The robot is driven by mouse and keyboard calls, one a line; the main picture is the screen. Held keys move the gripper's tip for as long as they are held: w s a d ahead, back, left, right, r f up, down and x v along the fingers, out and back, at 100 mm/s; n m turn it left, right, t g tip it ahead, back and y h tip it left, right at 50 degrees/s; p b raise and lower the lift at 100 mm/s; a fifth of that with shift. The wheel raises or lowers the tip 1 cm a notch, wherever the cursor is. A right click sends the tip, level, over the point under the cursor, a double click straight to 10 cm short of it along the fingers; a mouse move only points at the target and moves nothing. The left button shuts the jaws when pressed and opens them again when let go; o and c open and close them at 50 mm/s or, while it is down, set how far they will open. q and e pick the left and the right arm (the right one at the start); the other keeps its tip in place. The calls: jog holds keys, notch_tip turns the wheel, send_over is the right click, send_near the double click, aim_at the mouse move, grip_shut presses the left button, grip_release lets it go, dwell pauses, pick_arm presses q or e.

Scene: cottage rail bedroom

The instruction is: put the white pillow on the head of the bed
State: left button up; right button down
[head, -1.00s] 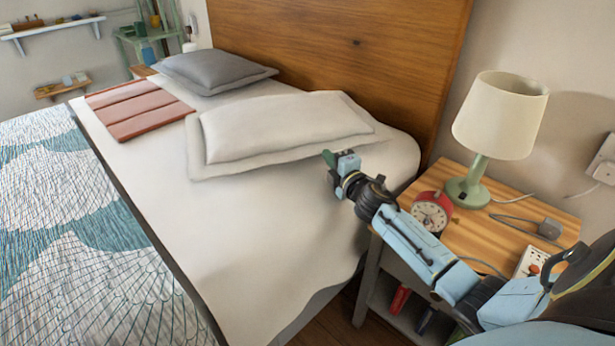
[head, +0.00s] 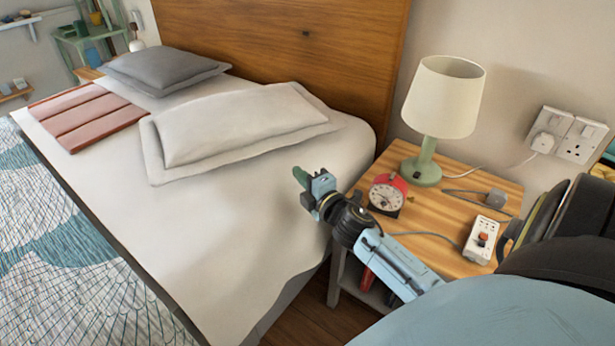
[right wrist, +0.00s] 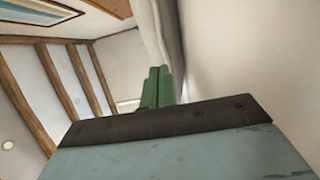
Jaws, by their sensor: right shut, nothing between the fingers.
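The white pillow (head: 235,125) lies flat on the head part of the bed (head: 210,225), on the near side, close to the wooden headboard (head: 300,45). My right gripper (head: 301,180) is over the bed's near edge, to the right of and in front of the pillow, apart from it. Its green fingers are shut and empty; they also show together in the right wrist view (right wrist: 158,87). My left gripper is in neither view.
A patterned cover (head: 70,240) lies at left.

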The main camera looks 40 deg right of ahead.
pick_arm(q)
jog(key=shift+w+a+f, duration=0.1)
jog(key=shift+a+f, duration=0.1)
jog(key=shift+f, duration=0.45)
pick_arm(e)
jog(key=shift+s+a, duration=0.15)
jog(key=shift+s, duration=1.05)
